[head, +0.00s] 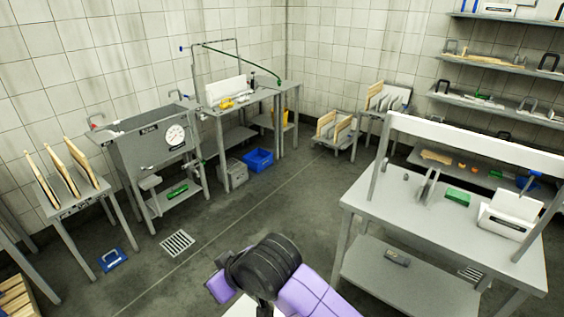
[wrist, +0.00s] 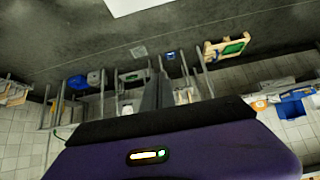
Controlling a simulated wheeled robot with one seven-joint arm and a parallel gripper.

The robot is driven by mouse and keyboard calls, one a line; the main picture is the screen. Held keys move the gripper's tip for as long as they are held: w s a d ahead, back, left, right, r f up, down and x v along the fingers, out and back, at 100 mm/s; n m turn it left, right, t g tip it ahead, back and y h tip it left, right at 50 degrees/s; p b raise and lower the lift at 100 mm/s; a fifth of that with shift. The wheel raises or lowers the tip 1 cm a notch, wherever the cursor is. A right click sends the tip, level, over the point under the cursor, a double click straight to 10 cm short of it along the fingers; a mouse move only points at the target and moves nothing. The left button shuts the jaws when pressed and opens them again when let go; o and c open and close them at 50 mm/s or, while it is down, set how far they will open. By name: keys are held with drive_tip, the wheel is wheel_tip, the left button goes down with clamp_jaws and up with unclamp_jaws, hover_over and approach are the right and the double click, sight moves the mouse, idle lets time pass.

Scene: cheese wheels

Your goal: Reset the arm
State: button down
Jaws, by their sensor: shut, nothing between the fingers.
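My gripper (wrist: 158,82) shows in the wrist view as dark, narrow fingers beyond a purple body with a small lit strip. The fingers are together, with nothing between them. The wrist view shows the room upside down, and no object touches the fingers. In the head view my purple and black arm is at the bottom centre, over the floor and left of the steel table (head: 385,205). The fingers cannot be made out in the head view.
The steel table holds a green block (head: 457,196) and a white box (head: 509,213). A sink-like unit with a dial (head: 175,135), a rack of boards (head: 75,185) and a blue bin (head: 259,160) stand along the left and back. The middle floor is open, with a drain grate (head: 177,243).

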wheel_tip(320, 180, up, 8)
drive_tip(key=s+d+m+t+y+b, duration=0.2)
drive_tip(key=s+m+t+y, duration=0.15)
drive_tip(key=m+t, duration=0.35)
drive_tip(key=s+d+f+m+t+h+b, duration=0.1)
drive_tip(key=s+d+f+m+t+h, duration=0.15)
drive_tip(key=s+d, duration=0.45)
drive_tip(key=s+d+f+m+t+h+b, duration=0.1)
drive_tip(key=s+d+m+t+h, duration=0.2)
drive_tip(key=d, duration=0.8)
drive_tip(key=s+d+f+g+h+b, duration=0.1)
drive_tip(key=s+d, duration=0.3)
drive_tip(key=s, duration=0.4)
drive_tip(key=s+d+f+n+h+b, duration=0.1)
drive_tip(key=s+d+f, duration=0.3)
drive_tip(key=s, duration=0.4)
drive_tip(key=s+d+f+n+g+h+b, duration=0.1)
drive_tip(key=s+d+f+h, duration=0.1)
drive_tip(key=s+d, duration=0.4)
drive_tip(key=s+f, duration=0.1)
drive_tip(key=s, duration=0.1)
drive_tip(key=shift+s+g, duration=0.35)
drive_tip(key=shift+f, duration=0.15)
